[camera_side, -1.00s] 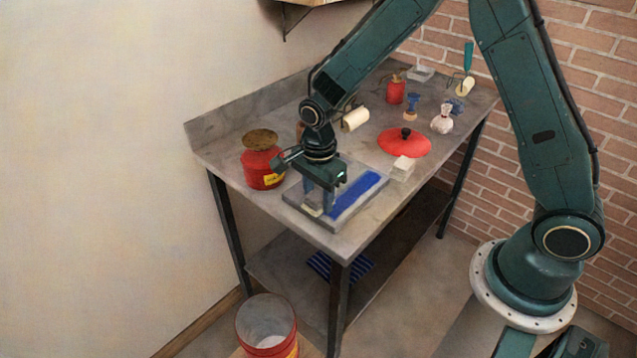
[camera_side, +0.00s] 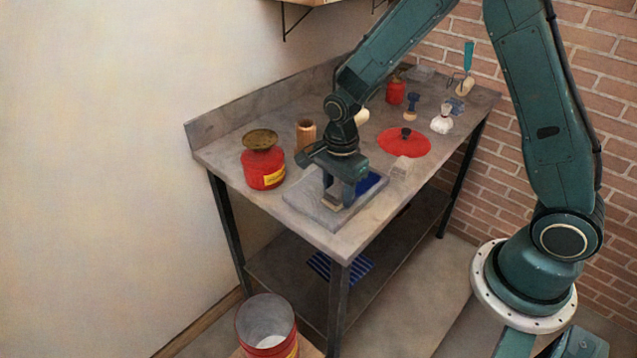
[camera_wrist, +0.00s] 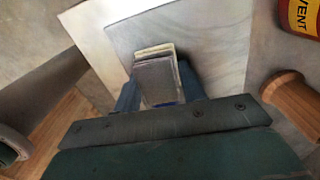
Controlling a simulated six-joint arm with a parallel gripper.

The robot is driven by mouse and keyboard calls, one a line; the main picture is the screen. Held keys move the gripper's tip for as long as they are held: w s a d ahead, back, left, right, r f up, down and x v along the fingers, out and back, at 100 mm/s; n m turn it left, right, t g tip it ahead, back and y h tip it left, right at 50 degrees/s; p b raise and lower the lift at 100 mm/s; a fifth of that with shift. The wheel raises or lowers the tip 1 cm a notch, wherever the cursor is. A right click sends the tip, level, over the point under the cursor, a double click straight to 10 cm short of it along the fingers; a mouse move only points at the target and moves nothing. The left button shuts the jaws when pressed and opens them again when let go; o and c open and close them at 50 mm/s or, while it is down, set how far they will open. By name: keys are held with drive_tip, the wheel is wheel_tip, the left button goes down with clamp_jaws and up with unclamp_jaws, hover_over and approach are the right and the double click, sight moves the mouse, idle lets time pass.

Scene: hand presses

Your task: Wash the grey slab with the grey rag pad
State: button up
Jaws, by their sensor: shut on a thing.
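The grey slab (camera_side: 312,207) lies flat near the front left corner of the table. Blue colour (camera_side: 371,182) shows on its right side behind my gripper; the slab in front of the pad looks grey. My gripper (camera_side: 339,194) points down over the slab, shut on the grey rag pad (camera_side: 332,205). The pad appears to be on the slab's surface. In the wrist view, the pad (camera_wrist: 157,78) sits between the fingers with a pale layer at its far edge, and the slab (camera_wrist: 210,40) beyond it is bare grey. The surface under the pad is hidden.
A red can with a brass dish top (camera_side: 263,168) and a wooden cylinder (camera_side: 306,134) stand left of my gripper. A red bucket (camera_side: 266,325) stands below the table's front.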

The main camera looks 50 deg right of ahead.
sight(373, 171)
drive_tip(key=shift+d, duration=6.9)
wheel_tip(373, 171, up, 8)
drive_tip(key=shift+a+r, duration=0.1)
drive_tip(key=w+a+r, duration=0.3)
drive_tip(key=a+r, duration=0.7)
drive_tip(key=r, duration=0.2)
drive_tip(key=shift+n, duration=0.4)
drive_tip(key=f, duration=2)
drive_tip(key=shift+w+d, duration=0.15)
drive_tip(key=shift+d, duration=0.1)
drive_tip(key=shift+f, duration=0.1)
drive_tip(key=o, duration=0.9)
drive_tip(key=shift+o, duration=0.2)
